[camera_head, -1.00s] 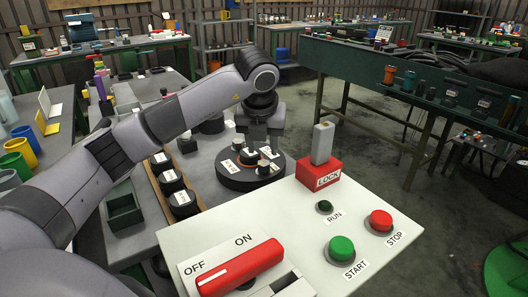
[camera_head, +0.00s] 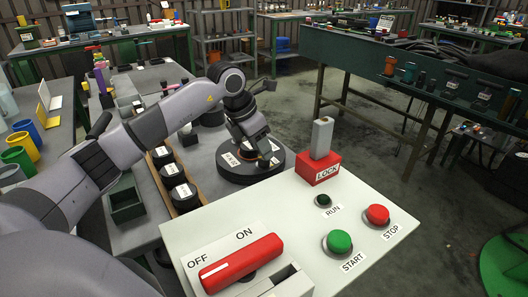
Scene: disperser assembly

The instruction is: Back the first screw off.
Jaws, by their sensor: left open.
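A round black turntable (camera_head: 236,174) with white labels and small parts on top stands behind the control panel. My left gripper (camera_head: 262,152) reaches down, tilted, over its far right part; the sensor-like dark wrist hides much of what is there. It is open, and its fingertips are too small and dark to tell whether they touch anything. An orange-brown ring shows by the fingers. I cannot make out a single screw clearly. My right gripper is not in view.
The white control panel (camera_head: 300,215) in front carries a red ON/OFF lever (camera_head: 240,263), a red LOCK block (camera_head: 318,170), a green START button (camera_head: 339,242) and a red STOP button (camera_head: 378,215). Black labelled parts (camera_head: 183,197) and a dark green bin (camera_head: 126,203) stand left.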

